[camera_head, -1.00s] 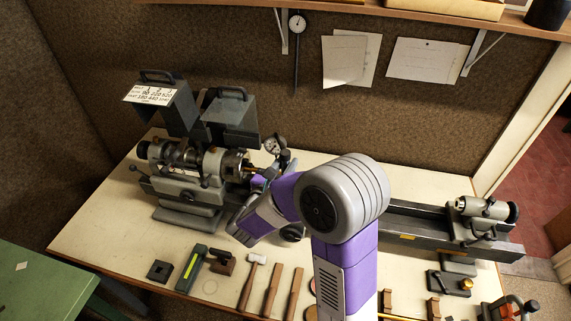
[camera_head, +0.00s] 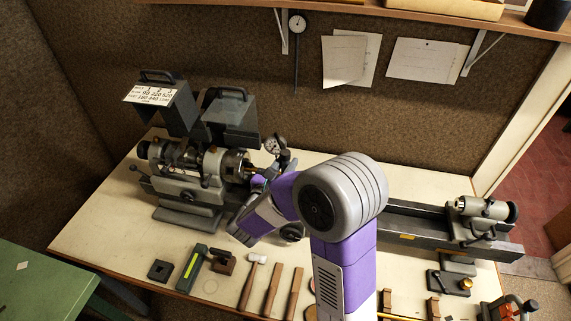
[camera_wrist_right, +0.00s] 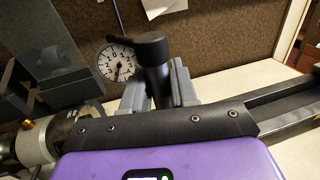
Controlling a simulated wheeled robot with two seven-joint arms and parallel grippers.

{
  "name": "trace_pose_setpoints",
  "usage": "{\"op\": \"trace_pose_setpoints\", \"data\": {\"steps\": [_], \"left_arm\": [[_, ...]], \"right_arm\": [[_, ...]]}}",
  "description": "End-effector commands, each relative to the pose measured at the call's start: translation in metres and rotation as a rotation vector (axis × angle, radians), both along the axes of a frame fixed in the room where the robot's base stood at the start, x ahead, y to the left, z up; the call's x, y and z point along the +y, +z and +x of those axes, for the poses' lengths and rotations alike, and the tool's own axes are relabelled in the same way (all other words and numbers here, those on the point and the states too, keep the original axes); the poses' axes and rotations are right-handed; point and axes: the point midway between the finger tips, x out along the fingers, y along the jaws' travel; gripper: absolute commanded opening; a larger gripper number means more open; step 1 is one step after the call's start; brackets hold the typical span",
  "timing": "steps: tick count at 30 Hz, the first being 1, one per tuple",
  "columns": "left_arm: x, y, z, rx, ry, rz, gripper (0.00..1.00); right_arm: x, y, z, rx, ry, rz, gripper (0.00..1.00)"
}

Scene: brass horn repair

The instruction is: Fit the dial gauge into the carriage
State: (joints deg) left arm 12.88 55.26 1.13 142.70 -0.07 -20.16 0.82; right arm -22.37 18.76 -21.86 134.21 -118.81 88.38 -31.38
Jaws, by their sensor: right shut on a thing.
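The dial gauge (camera_head: 275,146) has a round white face and a black holder, and stands above the lathe bed just right of the chuck. In the right wrist view its face (camera_wrist_right: 118,62) shows left of a thick black upright post with a side arm. My right gripper (camera_head: 284,167) is shut on the black post; its grey fingers (camera_wrist_right: 157,90) show on both sides of it. The carriage is mostly hidden behind my right arm; a handwheel (camera_head: 292,233) shows below it. The lower end of the holder is hidden, so I cannot tell whether it touches the carriage. My left gripper is out of view.
The lathe headstock (camera_head: 200,170) is close left of the gripper. The tailstock (camera_head: 482,215) is far right on the bed (camera_head: 415,222). A mallet (camera_head: 254,270), wooden strips and blocks lie along the bench's front.

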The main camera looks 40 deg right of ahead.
Motion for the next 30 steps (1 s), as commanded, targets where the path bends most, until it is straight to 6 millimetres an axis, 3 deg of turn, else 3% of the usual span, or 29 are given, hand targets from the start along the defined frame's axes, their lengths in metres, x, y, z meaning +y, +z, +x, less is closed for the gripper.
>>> {"op": "trace_pose_setpoints", "data": {"steps": [30], "left_arm": [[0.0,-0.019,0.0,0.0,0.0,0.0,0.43]], "right_arm": [[0.0,-0.022,0.0,-0.006,0.0,-0.003,0.0]]}}
